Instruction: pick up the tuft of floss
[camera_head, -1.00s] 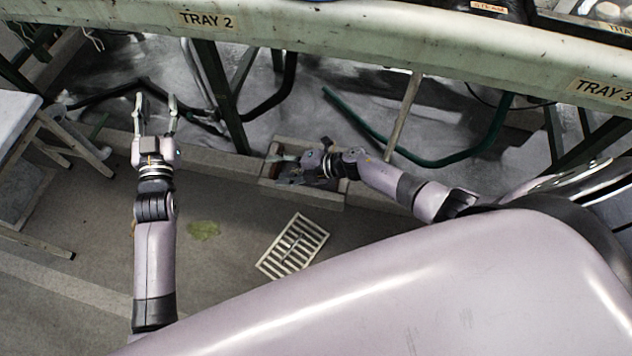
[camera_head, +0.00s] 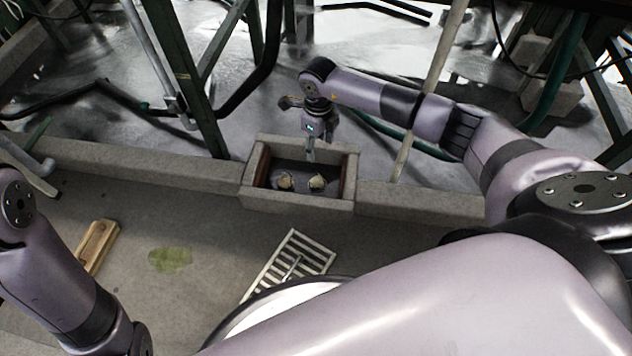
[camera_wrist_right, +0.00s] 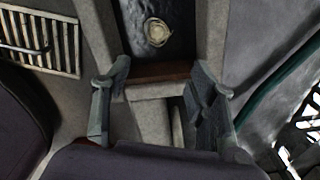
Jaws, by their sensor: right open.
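Two small pale, roundish clumps lie on the dark floor of a stone trough (camera_head: 300,206): a left clump (camera_head: 286,181) and a right clump (camera_head: 318,182). Either looks like a tuft of floss; I cannot tell which is meant. One pale tuft (camera_wrist_right: 157,32) shows in the right wrist view, beyond the fingertips. My right gripper (camera_head: 310,156) points down over the trough's far side. In its wrist view the right gripper (camera_wrist_right: 161,72) has its fingers spread, with a reddish-brown board (camera_wrist_right: 163,74) behind the gap and nothing held. My left gripper is out of view.
The trough's raised walls surround the clumps, with a low kerb (camera_head: 420,200) on both sides. A slatted metal grate (camera_head: 308,252), a greenish floor stain (camera_head: 170,260) and a wooden piece (camera_head: 98,243) lie nearer. Dark frame legs (camera_head: 190,85) stand behind.

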